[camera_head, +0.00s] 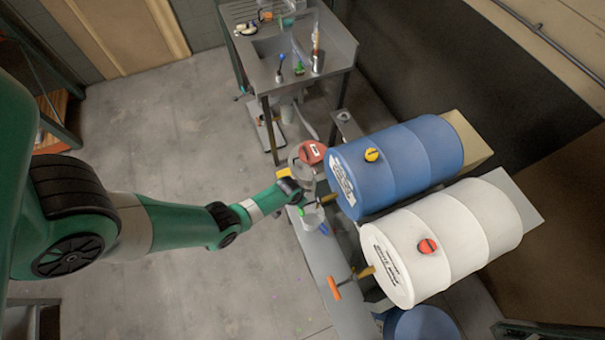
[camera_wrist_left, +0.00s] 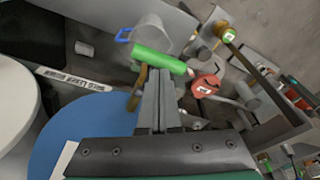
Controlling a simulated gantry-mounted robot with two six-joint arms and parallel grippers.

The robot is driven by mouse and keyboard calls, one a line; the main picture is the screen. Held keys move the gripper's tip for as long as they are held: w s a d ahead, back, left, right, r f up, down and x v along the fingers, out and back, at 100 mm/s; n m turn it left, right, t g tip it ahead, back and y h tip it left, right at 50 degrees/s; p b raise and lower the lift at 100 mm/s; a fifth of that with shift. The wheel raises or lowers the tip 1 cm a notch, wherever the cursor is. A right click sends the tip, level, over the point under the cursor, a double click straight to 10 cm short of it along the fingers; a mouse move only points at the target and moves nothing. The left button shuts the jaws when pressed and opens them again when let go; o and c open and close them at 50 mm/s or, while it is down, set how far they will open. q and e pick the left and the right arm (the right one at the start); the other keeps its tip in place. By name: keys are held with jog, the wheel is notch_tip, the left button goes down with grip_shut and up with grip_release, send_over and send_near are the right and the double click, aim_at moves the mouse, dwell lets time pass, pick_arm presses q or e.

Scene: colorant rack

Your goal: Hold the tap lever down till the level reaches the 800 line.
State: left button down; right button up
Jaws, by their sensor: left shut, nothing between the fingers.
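The blue drum (camera_head: 405,160) lies on its side with a brass tap (camera_head: 331,197) on its front. The tap's green lever (camera_wrist_left: 160,62) shows clearly in the left wrist view. My left gripper (camera_wrist_left: 158,75) is shut and empty, with its fingertips at the lever; I cannot tell whether they touch it. A clear jug (camera_head: 312,217) with a blue handle (camera_wrist_left: 123,35) stands below the tap area. Its 800 line and liquid level are too small to read, and no stream can be made out. My right gripper is not in view.
A white drum (camera_head: 450,235) with an orange tap lever (camera_head: 337,286) lies beside the blue one. A red container (camera_head: 312,152) stands near the jug. A metal sink table (camera_head: 335,50) is at the back. The floor (camera_head: 200,290) on the left is clear.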

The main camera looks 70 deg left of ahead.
aim_at(308, 204)
pick_arm(q)
jog(key=shift+f, duration=0.15)
dwell(0.5)
jog(key=shift+s+d+b+x, duration=0.1)
jog(key=shift+s+b+x, duration=0.05)
jog(key=shift+b+x, duration=0.75)
jog(key=shift+s+d+b+x, duration=0.1)
jog(key=shift+s+b+x, duration=0.05)
jog(key=shift+b+x, duration=0.7)
jog(key=shift+s+d+b+x, duration=0.1)
jog(key=shift+s+b+x, duration=0.05)
jog(key=shift+b+x, duration=0.7)
dwell(4.8)
